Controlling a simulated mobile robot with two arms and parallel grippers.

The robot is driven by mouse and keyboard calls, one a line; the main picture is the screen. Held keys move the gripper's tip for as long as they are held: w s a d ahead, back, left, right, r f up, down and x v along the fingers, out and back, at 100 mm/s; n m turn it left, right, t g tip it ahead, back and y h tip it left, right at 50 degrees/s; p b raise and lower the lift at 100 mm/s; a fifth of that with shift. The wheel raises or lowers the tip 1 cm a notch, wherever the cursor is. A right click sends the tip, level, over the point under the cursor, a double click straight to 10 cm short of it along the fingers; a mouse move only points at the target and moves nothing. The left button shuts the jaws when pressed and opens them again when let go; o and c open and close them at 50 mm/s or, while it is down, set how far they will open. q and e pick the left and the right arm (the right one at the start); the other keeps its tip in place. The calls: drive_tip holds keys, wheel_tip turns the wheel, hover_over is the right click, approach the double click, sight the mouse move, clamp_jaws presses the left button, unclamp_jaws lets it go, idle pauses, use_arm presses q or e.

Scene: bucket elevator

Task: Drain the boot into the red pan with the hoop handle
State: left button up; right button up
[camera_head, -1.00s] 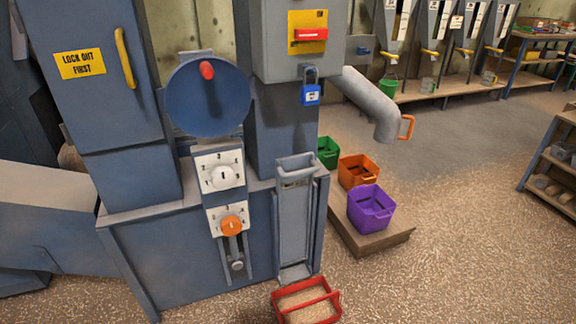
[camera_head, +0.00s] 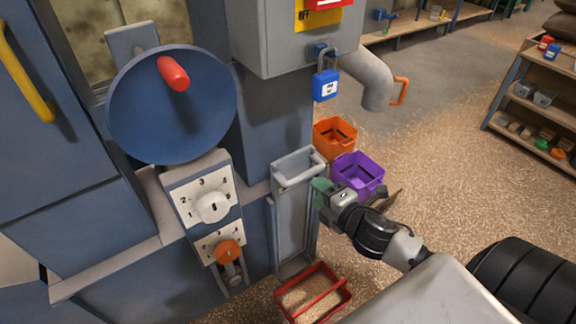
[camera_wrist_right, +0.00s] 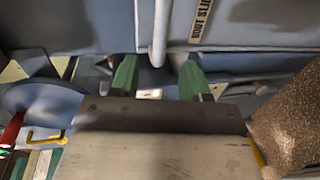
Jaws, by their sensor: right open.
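The red pan (camera_head: 345,296) with its hoop handle stands on the floor at the foot of the grey boot slide (camera_head: 292,215) and holds tan grain. The slide's light grey loop handle (camera_head: 298,166) is at its top. My right gripper (camera_head: 320,190) is just right of the slide, below the loop handle. In the right wrist view its green fingers (camera_wrist_right: 158,78) are open, with a pale grey bar (camera_wrist_right: 158,35) beyond and between them, beside a "BOOT SLIDE" label (camera_wrist_right: 201,18). I cannot tell whether they touch it. My left gripper is not in view.
Left of the slide are number dials (camera_head: 212,206), an orange knob (camera_head: 229,250) and a blue wheel (camera_head: 172,110) with a red handle. A blue padlock (camera_head: 325,84) hangs above. Orange (camera_head: 335,136) and purple (camera_head: 358,174) bins stand behind my gripper.

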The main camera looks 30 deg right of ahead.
sight(299, 176)
drive_tip(key=b+x, duration=0.1)
drive_tip(key=x, duration=0.7)
drive_tip(key=shift+w+f, duration=0.15)
drive_tip(key=shift+w, duration=0.25)
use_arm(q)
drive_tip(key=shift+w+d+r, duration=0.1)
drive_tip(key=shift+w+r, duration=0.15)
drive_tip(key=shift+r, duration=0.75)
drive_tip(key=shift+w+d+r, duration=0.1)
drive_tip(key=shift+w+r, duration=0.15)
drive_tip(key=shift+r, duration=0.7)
use_arm(e)
drive_tip(key=shift+w+f, duration=0.1)
drive_tip(key=shift+w, duration=0.45)
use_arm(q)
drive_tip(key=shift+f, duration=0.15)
use_arm(e)
clamp_jaws()
